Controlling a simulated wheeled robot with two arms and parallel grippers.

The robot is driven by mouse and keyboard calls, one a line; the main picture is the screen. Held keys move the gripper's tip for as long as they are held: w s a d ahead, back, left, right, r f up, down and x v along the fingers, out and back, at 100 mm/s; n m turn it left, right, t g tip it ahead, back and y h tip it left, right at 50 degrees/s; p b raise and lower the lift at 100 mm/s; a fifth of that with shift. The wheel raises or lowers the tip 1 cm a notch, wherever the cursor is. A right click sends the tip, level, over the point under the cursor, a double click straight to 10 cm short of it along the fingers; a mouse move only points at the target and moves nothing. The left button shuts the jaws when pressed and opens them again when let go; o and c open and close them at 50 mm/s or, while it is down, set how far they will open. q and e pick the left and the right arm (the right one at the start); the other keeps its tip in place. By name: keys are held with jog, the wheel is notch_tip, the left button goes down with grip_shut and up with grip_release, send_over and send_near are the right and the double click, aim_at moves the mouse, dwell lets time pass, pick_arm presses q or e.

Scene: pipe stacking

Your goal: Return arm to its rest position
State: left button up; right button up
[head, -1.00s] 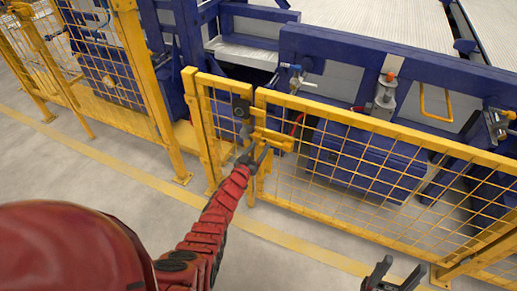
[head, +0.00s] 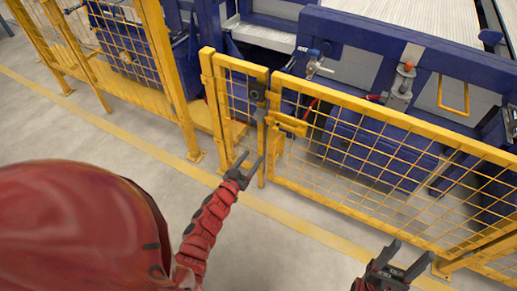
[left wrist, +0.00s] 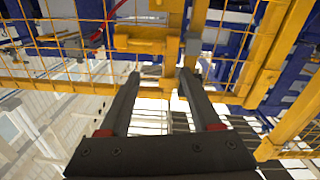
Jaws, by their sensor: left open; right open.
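My left gripper (head: 248,163) is open and empty, with its red arm coming in from the lower left. In the head view it appears just in front of the yellow gate's latch side, a little below the yellow latch (head: 287,124). The left wrist view shows both fingers (left wrist: 159,80) spread with nothing held between them, and the latch (left wrist: 146,40) beyond the fingertips. My right gripper (head: 406,257) is open and empty at the lower right, in front of the mesh fence. Most of the right arm is out of view.
Yellow mesh fencing (head: 375,130) with a post (head: 213,100) stands close in front of me. Blue machinery (head: 345,40) is behind it. A yellow floor line (head: 130,131) runs along the fence. The grey floor (head: 60,130) on the left is clear.

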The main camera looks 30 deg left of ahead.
pick_arm(q)
jog(key=shift+s, duration=0.95)
